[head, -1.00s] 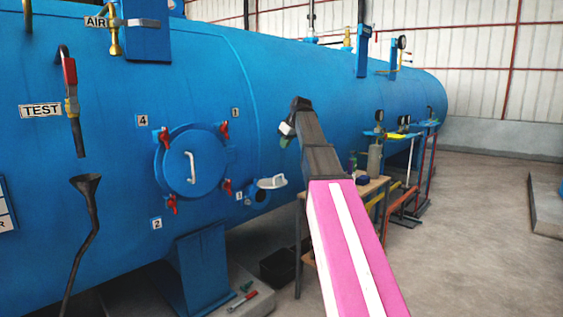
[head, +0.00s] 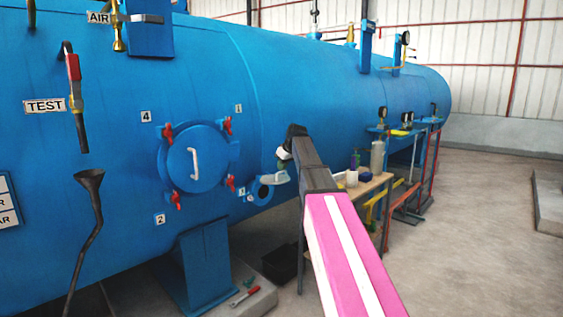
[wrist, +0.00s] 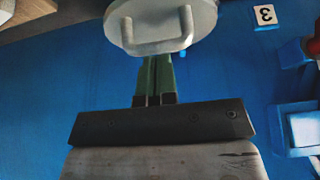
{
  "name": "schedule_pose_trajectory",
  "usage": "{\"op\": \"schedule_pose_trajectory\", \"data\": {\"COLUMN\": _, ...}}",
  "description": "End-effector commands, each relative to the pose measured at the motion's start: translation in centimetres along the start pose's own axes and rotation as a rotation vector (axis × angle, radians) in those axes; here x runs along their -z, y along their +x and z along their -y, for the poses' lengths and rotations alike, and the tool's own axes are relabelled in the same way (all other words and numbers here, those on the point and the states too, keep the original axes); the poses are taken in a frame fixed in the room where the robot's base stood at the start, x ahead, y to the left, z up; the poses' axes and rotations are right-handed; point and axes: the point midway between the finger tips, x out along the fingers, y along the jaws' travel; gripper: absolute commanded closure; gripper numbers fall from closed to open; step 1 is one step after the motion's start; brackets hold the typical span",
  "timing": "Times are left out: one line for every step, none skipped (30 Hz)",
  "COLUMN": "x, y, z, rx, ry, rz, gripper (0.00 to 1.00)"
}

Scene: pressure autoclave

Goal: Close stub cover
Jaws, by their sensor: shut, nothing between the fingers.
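The stub cover is a pale round plate with a handle. In the head view the cover (head: 273,178) stands out from the blue vessel, swung away from the small stub (head: 262,191), whose dark opening shows beside it. In the wrist view the cover (wrist: 165,42) fills the top middle, its U-shaped handle facing the camera. My gripper (wrist: 155,65) has green fingers shut together, with nothing between them. The fingers point up at the cover's lower edge and their tips are hidden by it. Whether they touch it I cannot tell. In the head view my arm's end is just above and right of the cover.
A large round door (head: 196,158) with red clamps is left of the stub. A wooden table (head: 365,186) with bottles stands right, beside my arm. A blue support leg (head: 200,265) is below the vessel.

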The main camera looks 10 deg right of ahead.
Motion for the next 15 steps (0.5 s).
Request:
{"op": "schedule_pose_trajectory", "data": {"x": -0.05, "y": 0.04, "z": 0.0, "rx": 0.0, "ry": 0.0, "rz": 0.0, "gripper": 1.0}}
{"op": "schedule_pose_trajectory", "data": {"x": -0.05, "y": 0.05, "z": 0.0, "rx": 0.0, "ry": 0.0, "rz": 0.0, "gripper": 1.0}}
{"op": "schedule_pose_trajectory", "data": {"x": -0.05, "y": 0.05, "z": 0.0, "rx": 0.0, "ry": 0.0, "rz": 0.0, "gripper": 1.0}}
{"op": "schedule_pose_trajectory", "data": {"x": -0.05, "y": 0.05, "z": -0.01, "rx": 0.0, "ry": 0.0, "rz": 0.0, "gripper": 1.0}}
{"op": "schedule_pose_trajectory", "data": {"x": -0.04, "y": 0.04, "z": -0.01, "rx": 0.0, "ry": 0.0, "rz": 0.0, "gripper": 1.0}}
{"op": "schedule_pose_trajectory", "data": {"x": -0.03, "y": 0.04, "z": -0.01, "rx": 0.0, "ry": 0.0, "rz": 0.0, "gripper": 1.0}}
{"op": "schedule_pose_trajectory", "data": {"x": -0.03, "y": 0.04, "z": -0.01, "rx": 0.0, "ry": 0.0, "rz": 0.0, "gripper": 1.0}}
{"op": "schedule_pose_trajectory", "data": {"x": -0.03, "y": 0.04, "z": -0.01, "rx": 0.0, "ry": 0.0, "rz": 0.0, "gripper": 1.0}}
{"op": "schedule_pose_trajectory", "data": {"x": -0.04, "y": 0.03, "z": 0.0, "rx": 0.0, "ry": 0.0, "rz": -0.001, "gripper": 1.0}}
{"op": "schedule_pose_trajectory", "data": {"x": -0.05, "y": 0.04, "z": 0.0, "rx": 0.0, "ry": 0.0, "rz": -0.001, "gripper": 1.0}}
{"op": "schedule_pose_trajectory", "data": {"x": -0.08, "y": 0.05, "z": 0.01, "rx": 0.0, "ry": 0.0, "rz": -0.002, "gripper": 1.0}}
{"op": "schedule_pose_trajectory", "data": {"x": -0.15, "y": 0.06, "z": 0.02, "rx": 0.0, "ry": 0.0, "rz": -0.005, "gripper": 1.0}}
{"op": "schedule_pose_trajectory", "data": {"x": -0.21, "y": 0.08, "z": 0.03, "rx": 0.0, "ry": 0.0, "rz": -0.009, "gripper": 1.0}}
{"op": "schedule_pose_trajectory", "data": {"x": -0.3, "y": 0.11, "z": 0.05, "rx": 0.0, "ry": 0.0, "rz": -0.014, "gripper": 1.0}}
{"op": "schedule_pose_trajectory", "data": {"x": -0.46, "y": 0.16, "z": 0.07, "rx": 0.001, "ry": 0.0, "rz": -0.022, "gripper": 1.0}}
